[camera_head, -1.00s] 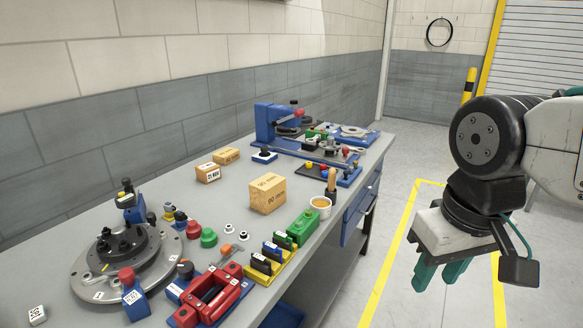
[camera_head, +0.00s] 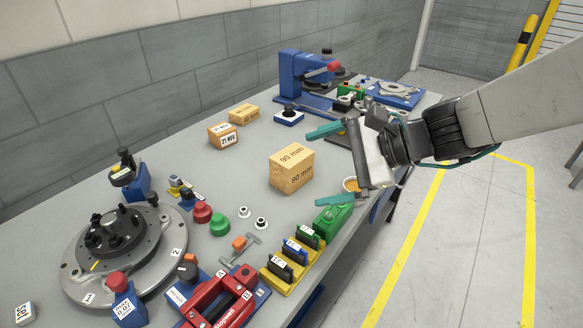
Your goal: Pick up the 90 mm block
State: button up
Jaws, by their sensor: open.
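The 90 mm block (camera_head: 290,168) is a light wooden box marked "90 mm" on its top and side. It stands on the grey workbench, near the middle of the view. My gripper (camera_head: 320,166) is open and empty, to the right of the block, its two green fingers pointing left towards it. One finger shows behind the block's right side and the other in front of it. Whether the fingers are level with the block or above it I cannot tell. The gripper partly hides a small cup (camera_head: 352,185).
Two smaller wooden blocks (camera_head: 222,135) (camera_head: 244,114) stand behind and left. A green block (camera_head: 333,219) and a yellow rack (camera_head: 291,258) are in front. A round fixture (camera_head: 172,262) fills the left. A blue press (camera_head: 292,72) stands at the back. Bare bench (camera_head: 245,170) lies left of the block.

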jog(key=w+f+m+t, duration=0.3)
jog(key=w+m, duration=0.4)
jog(key=m+t+h, duration=0.2)
jog(key=m+t, duration=0.1)
jog(key=m, duration=0.3)
send_near(294, 155)
jog(key=shift+m, duration=0.3)
jog(key=x, duration=0.6)
jog(key=shift+s+a+f, duration=0.15)
jog(key=shift+f, duration=0.15)
jog(key=shift+r+x, duration=0.2)
jog(key=shift+x, duration=2.9)
jog(key=c, duration=0.9)
